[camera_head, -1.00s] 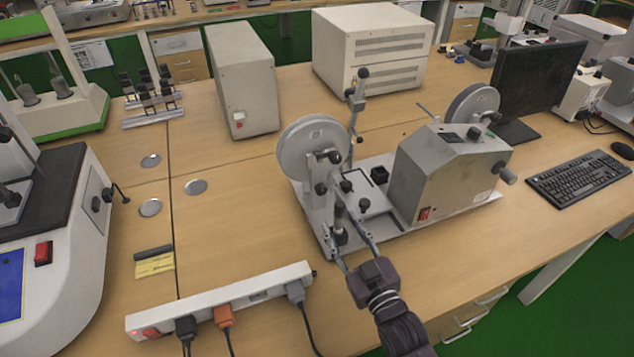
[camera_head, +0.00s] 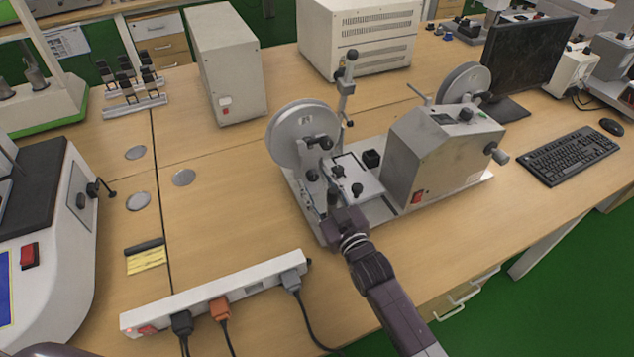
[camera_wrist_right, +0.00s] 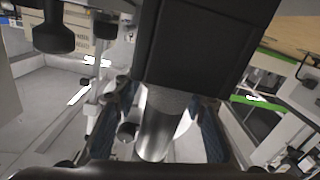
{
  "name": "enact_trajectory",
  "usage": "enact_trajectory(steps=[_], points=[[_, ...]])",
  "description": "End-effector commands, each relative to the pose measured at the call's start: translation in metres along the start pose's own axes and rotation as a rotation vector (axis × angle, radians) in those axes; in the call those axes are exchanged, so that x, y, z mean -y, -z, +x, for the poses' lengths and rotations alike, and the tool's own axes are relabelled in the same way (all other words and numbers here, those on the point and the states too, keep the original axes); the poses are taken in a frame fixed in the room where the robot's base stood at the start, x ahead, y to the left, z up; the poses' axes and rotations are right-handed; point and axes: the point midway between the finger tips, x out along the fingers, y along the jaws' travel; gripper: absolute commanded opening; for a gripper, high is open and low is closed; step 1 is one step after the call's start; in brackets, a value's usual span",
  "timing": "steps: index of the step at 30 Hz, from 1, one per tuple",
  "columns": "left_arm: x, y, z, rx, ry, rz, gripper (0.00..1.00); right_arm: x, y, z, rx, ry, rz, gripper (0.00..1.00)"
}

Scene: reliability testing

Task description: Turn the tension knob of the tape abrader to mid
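The tape abrader (camera_head: 430,165) stands on the bench, with a grey housing, a white base plate and two reels. A dark upright post with a knob (camera_head: 332,197) stands at its near left end, partly hidden by my gripper; I cannot tell whether it is the tension knob. My right gripper (camera_head: 325,205) is at this post. In the right wrist view, its two fingers (camera_wrist_right: 157,125) stand apart on either side of a metal cylinder (camera_wrist_right: 164,122) under a large black block (camera_wrist_right: 200,45). Small gaps seem to show; contact is unclear. My left gripper is not in view.
A power strip (camera_head: 245,287) with plugs and cables lies in front of the abrader. A monitor (camera_head: 528,60) and keyboard (camera_head: 568,155) are to the right. A beige box (camera_head: 225,65) stands behind. The bench left of the abrader is mostly clear.

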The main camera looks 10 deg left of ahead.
Motion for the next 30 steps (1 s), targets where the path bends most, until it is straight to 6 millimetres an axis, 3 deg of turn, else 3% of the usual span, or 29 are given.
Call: enact_trajectory(steps=[7,18,23,30], points=[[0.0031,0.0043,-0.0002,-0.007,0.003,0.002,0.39,0.0001,0.0002,0.0009,0.0,0.0,0.0,0.39],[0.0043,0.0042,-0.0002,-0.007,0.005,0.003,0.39,0.0002,0.0001,0.0006,0.0,0.0,0.001,0.0],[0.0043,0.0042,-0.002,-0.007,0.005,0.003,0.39,0.0001,0.0008,0.0006,0.0,0.0,0.063,0.0],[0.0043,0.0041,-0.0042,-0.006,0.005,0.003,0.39,0.0003,0.0005,0.0007,-0.001,0.0,0.394,0.0]])
